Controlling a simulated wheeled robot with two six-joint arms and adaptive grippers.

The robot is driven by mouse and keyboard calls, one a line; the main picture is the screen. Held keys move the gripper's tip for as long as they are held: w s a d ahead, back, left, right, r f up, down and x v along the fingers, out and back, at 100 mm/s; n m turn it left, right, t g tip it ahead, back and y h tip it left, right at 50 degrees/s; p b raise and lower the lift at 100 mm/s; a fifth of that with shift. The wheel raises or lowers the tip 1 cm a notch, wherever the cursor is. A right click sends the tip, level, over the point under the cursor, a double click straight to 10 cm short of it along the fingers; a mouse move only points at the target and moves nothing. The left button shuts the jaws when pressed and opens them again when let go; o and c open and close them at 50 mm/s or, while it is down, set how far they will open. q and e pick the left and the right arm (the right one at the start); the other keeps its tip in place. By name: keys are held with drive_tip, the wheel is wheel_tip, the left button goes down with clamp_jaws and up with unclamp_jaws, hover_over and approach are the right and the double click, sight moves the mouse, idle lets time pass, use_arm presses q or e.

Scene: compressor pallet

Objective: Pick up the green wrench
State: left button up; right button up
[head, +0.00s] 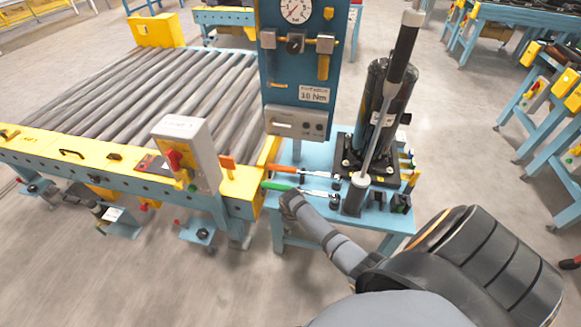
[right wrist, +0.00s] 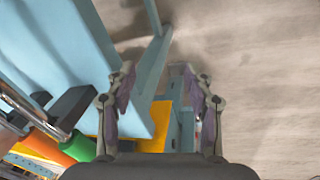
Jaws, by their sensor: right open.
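The green wrench (head: 279,186) lies near the front-left edge of the small blue table (head: 385,217). Its green handle points left and its metal shaft points right. In the right wrist view the green handle (right wrist: 79,147) shows at the lower left, outside the fingers. My right gripper (head: 289,203) is just in front of the green handle in the head view, by the table's edge. In the right wrist view my right gripper (right wrist: 161,95) has its fingers spread with nothing between them. My left gripper is not in view.
An orange-handled wrench (head: 284,169) lies behind the green one. A black pump cylinder (head: 380,95) and a tall grey-black rod tool (head: 386,105) stand to the right. A blue gauge panel (head: 298,70) rises behind. The roller conveyor (head: 150,85) is at left.

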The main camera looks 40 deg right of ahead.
sight(282, 186)
drive_tip(key=w+d+r+n+b, duration=0.35)
drive_tip(key=w+r, duration=0.75)
drive_tip(key=r, duration=0.4)
drive_tip(key=b+x, duration=0.1)
drive_tip(key=x, duration=0.3)
drive_tip(key=shift+f, duration=0.55)
drive_tip(key=shift+f+b, duration=0.35)
drive_tip(key=x, duration=0.1)
drive_tip(key=b+x, duration=0.1)
drive_tip(key=x, duration=0.2)
drive_tip(key=shift+w+a+f+b, duration=0.1)
drive_tip(key=shift+w+a+b, duration=0.1)
drive_tip(key=shift+b, duration=0.1)
drive_tip(key=shift+f, duration=0.2)
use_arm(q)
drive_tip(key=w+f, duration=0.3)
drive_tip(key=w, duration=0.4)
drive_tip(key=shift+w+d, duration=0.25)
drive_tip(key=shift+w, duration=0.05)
use_arm(e)
drive_tip(key=shift+r, duration=0.1)
clamp_jaws()
